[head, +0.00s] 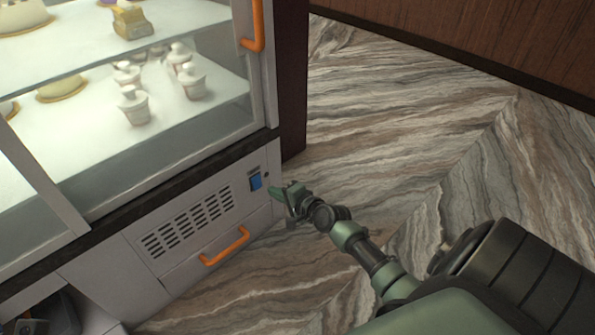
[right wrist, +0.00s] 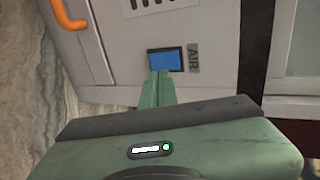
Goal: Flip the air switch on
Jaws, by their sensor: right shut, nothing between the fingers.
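The air switch is a blue rocker (head: 255,181) on the white lower panel of the display case, right of the vent slots. My left gripper is not in view.
The glass display case (head: 150,175) holds cakes and several white jars. An orange drawer handle (head: 225,246) lies below the vent (head: 188,222), and an orange door handle (head: 252,25) is above. Marble-patterned floor (head: 420,130) is open to the right, up to a wooden wall (head: 500,35).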

